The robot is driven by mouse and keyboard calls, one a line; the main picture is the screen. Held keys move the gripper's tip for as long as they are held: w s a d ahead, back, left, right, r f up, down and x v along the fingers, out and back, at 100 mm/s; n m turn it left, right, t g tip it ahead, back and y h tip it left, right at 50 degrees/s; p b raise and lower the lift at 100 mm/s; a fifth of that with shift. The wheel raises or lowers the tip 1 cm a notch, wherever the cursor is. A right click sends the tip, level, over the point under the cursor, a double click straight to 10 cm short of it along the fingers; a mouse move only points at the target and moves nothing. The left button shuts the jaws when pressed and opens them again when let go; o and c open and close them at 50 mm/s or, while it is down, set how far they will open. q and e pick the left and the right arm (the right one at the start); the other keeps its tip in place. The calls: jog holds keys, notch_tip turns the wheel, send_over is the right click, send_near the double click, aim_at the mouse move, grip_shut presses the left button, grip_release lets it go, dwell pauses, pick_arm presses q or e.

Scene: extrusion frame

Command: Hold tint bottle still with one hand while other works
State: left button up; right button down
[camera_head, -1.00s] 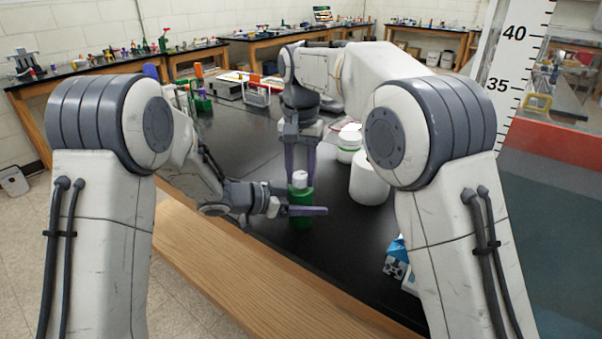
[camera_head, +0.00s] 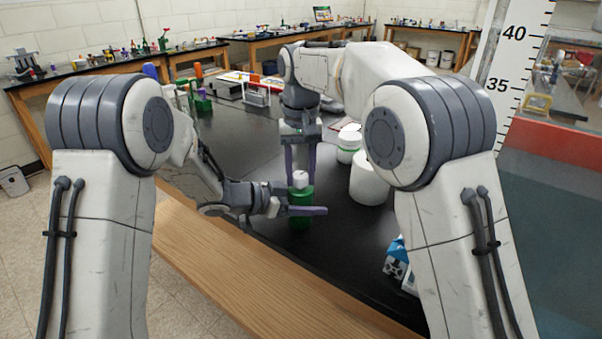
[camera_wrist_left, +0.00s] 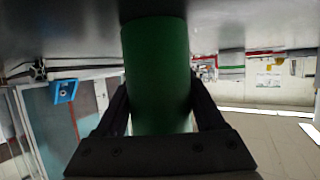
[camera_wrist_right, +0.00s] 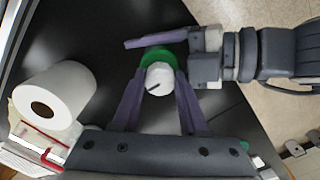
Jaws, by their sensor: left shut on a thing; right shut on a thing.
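The tint bottle is a green bottle (camera_head: 301,221) with a white cap (camera_head: 300,179), upright on the black bench top. My left gripper (camera_head: 303,211) comes in low from the left and is shut around the green body, which fills the left wrist view (camera_wrist_left: 157,80). My right gripper (camera_head: 300,172) points down from above and is shut on the white cap. In the right wrist view the cap (camera_wrist_right: 159,78) shows a dark line on its top and sits between the fingertips. The fingers hide part of the bottle.
A blue and white carton (camera_head: 396,260) is near the front right. The wooden bench edge (camera_head: 240,270) runs along the front.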

aim_at(301, 174)
jog(key=shift+c, duration=2.1)
grip_release()
jog(key=shift+a, duration=0.1)
pick_arm(q)
jog(key=shift+d, duration=0.1)
pick_arm(e)
jog(key=m, duration=0.5)
jog(key=shift+r+m, duration=0.15)
jog(key=shift+m, duration=0.65)
notch_tip(301, 174, up, 12)
